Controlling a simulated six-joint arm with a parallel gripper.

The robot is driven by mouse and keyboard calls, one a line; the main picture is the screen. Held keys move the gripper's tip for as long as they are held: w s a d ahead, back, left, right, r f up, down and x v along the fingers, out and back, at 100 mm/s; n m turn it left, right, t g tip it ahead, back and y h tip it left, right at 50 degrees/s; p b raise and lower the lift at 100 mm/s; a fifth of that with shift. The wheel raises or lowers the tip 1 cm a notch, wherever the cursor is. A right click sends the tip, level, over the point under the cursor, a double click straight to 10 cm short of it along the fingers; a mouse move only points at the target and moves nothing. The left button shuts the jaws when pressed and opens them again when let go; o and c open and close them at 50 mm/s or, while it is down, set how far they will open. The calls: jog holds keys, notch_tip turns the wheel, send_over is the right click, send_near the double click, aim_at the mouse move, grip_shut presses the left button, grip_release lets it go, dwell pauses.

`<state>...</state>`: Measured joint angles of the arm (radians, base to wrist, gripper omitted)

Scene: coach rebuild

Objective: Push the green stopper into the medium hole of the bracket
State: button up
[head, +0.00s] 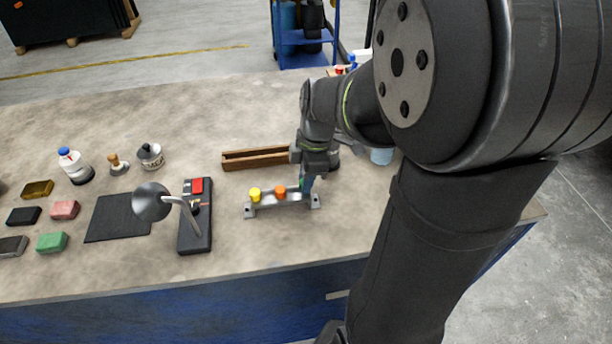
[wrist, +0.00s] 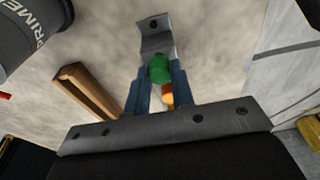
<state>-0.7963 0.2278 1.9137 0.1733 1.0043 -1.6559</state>
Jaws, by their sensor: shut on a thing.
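The bracket (head: 268,205) is a grey metal rail with feet at both ends, standing on the bench; one end of it shows in the wrist view (wrist: 156,43). A yellow stopper (head: 255,194) and an orange stopper (head: 280,191) sit upright in its left and middle parts. My gripper (head: 307,186) points down at the bracket's right part. In the wrist view its blue fingers are shut on the green stopper (wrist: 158,68), with the orange stopper (wrist: 167,95) close by. The hole under the green stopper is hidden, so I cannot tell how deep it sits.
A wooden channel (head: 255,158) lies behind the bracket. A black stand with a red block (head: 197,185) and a round lamp-like head (head: 151,201) stands to the left. A dark mat (head: 117,217), bottles and coloured blocks lie farther left. The bench in front of the bracket is clear.

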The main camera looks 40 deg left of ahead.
jog(key=shift+f, duration=0.3)
jog(key=o, duration=1.5)
jog(key=shift+r, duration=3.05)
